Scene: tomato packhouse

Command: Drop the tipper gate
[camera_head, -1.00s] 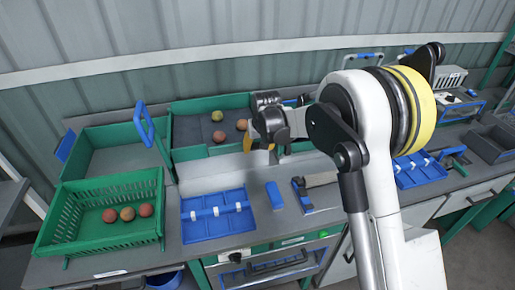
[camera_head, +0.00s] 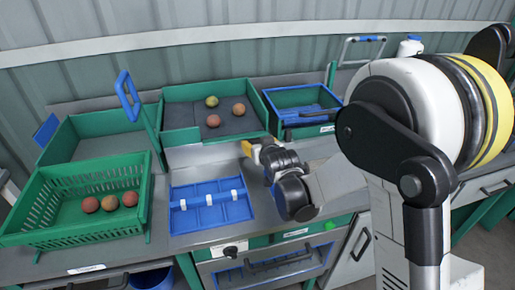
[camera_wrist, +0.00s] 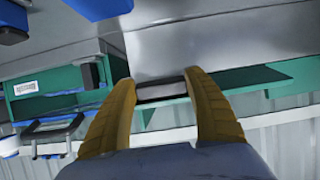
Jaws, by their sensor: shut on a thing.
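The green-framed tipper tray (camera_head: 262,105) stands at the back of the bench with three tomatoes (camera_head: 213,121) on its dark floor. A plain grey metal panel (camera_head: 200,156), which looks like the gate, lies along its front. My gripper (camera_head: 247,149) is at the right end of this panel, its yellow fingers pointing left. In the wrist view my gripper (camera_wrist: 159,80) has its fingers on either side of a short dark grey bar (camera_wrist: 161,92) at the edge of a metal sheet (camera_wrist: 200,42), and is shut on it. The wrist hides part of the tray's front right.
A blue divided tray (camera_head: 210,217) lies in front of the panel. A slatted green basket (camera_head: 60,219) with three tomatoes stands at left. A blue-lined crate (camera_head: 300,97) stands right of the tipper tray. My arm covers the bench at right.

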